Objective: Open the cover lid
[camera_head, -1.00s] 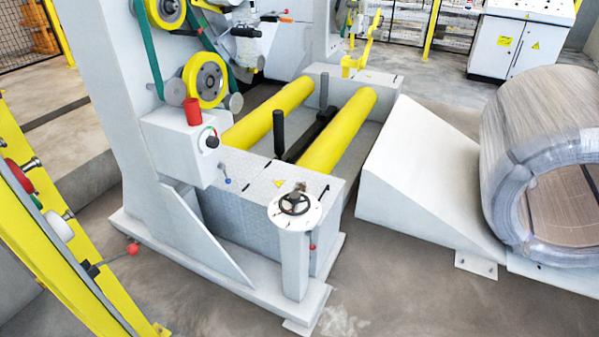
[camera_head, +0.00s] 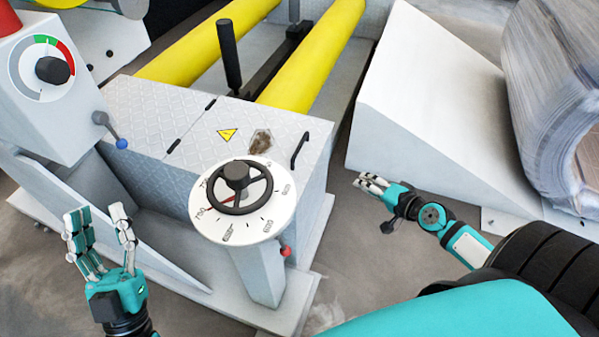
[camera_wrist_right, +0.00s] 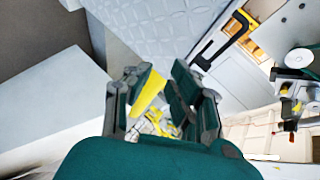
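The cover lid (camera_head: 262,125) is a grey diamond-plate panel lying flat and closed on top of the machine base. It has a yellow warning triangle, a brown worn patch and two dark hinge-like strips. Its black bar handle (camera_head: 299,150) is near the right edge. In the right wrist view, a black handle (camera_wrist_right: 228,42) is above and right of the fingers, beside the diamond plate (camera_wrist_right: 165,35). My right gripper (camera_head: 370,184) is open and empty, right of the lid and apart from the handle. My left gripper (camera_head: 99,222) is open and empty, at the lower left.
A post with a white dial and black handwheel (camera_head: 237,187) stands in front of the lid. A lever with a blue ball (camera_head: 122,143) is at its left. Yellow rollers (camera_head: 315,55) lie behind. A white ramp (camera_head: 430,100) and wrapped coil (camera_head: 550,90) are at right.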

